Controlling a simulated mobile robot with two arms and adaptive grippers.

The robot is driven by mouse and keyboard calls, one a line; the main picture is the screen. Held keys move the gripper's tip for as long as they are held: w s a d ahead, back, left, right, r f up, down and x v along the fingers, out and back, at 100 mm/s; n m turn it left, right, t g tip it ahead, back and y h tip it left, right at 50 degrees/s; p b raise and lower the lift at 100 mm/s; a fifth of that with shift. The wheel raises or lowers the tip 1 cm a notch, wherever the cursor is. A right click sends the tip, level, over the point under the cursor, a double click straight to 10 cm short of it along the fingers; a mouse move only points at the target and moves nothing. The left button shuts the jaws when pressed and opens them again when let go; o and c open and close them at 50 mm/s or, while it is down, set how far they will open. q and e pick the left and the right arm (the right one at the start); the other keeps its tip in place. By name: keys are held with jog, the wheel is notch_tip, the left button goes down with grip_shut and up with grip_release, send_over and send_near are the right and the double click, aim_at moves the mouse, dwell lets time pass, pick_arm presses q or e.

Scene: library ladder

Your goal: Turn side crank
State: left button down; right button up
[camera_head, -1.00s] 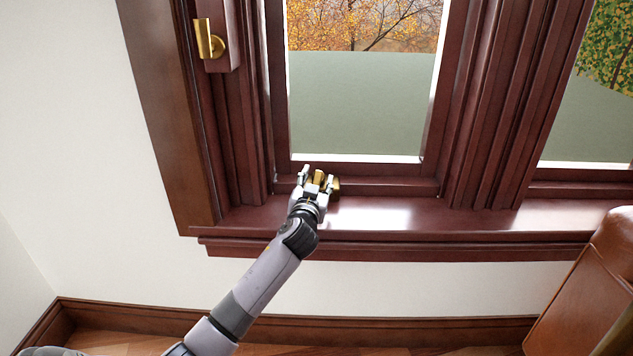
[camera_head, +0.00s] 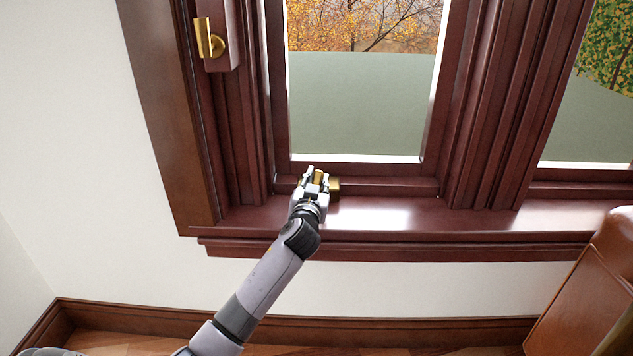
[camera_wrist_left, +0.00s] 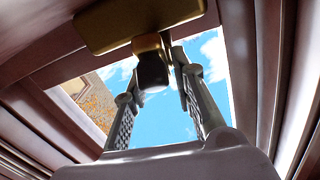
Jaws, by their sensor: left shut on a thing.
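A brass crank (camera_head: 335,184) sits low on the window frame, just above the sill, in the head view. My left gripper (camera_head: 317,179) is shut on its brass handle, which shows between the fingers. In the left wrist view the crank's brass plate (camera_wrist_left: 140,20) is at the top. Its handle with a dark end (camera_wrist_left: 151,70) reaches down between the finger tips of my left gripper (camera_wrist_left: 155,75). My fingers hide part of the crank in the head view. My right gripper is not in view.
A brass latch-like handle (camera_head: 209,40) is on the left side of the dark red window frame. The sill (camera_head: 400,213) is clear to the right of my gripper. A brown leather seat (camera_head: 590,275) stands at the lower right.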

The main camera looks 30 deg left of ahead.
pick_arm(q)
jog(key=shift+d+f+n+g+y+b, duration=0.1)
jog(key=shift+n+g+y+b, duration=0.3)
jog(key=shift+n, duration=0.6)
jog(key=c, duration=1.3)
grip_release()
jog(key=shift+c, duration=0.2)
jog(key=v, duration=1.2)
jog(key=shift+f, duration=0.1)
